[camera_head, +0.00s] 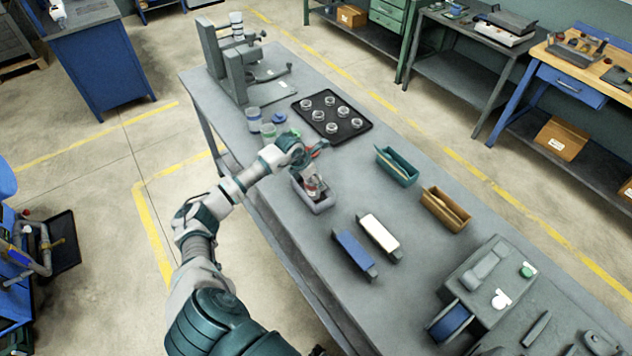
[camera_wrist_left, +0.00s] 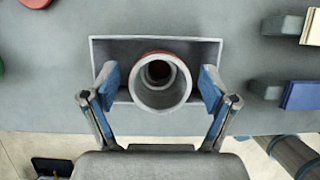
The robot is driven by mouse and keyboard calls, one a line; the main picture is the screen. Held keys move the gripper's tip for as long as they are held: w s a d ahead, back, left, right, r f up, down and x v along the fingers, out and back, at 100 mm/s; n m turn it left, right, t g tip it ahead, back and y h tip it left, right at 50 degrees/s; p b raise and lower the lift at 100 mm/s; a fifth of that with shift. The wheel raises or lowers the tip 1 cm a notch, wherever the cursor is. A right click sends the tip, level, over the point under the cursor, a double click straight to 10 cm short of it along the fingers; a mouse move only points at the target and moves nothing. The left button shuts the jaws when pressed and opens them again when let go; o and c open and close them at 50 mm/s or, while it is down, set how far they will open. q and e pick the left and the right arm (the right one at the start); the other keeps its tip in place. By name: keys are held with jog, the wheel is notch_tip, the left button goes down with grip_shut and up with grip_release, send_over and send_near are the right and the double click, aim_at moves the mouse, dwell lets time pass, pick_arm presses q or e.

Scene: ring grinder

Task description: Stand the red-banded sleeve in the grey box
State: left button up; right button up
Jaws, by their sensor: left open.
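The grey box (camera_head: 321,207) stands on the workbench near its left edge, and its open top faces the left wrist view (camera_wrist_left: 100,46). The red-banded sleeve (camera_wrist_left: 160,99) stands in the box, seen end-on from above with its open bore facing the camera. A little red shows around its far side. In the head view the sleeve is mostly hidden by my gripper. My left gripper (camera_wrist_left: 160,76) is open, with one blue-padded finger on each side of the sleeve. Gaps show between the fingers and the sleeve. My right gripper is not in view.
A teal bin (camera_head: 397,167) and a brown bin (camera_head: 444,210) stand to the right. A blue block (camera_head: 353,251) and a white block (camera_head: 379,235) lie nearer. A black tray (camera_head: 349,131) with several rings, jars (camera_head: 254,117) and a grey press (camera_head: 236,84) stand farther back.

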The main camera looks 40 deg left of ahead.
pick_arm(q)
jog(key=v, duration=0.9)
jog(key=shift+b, duration=0.4)
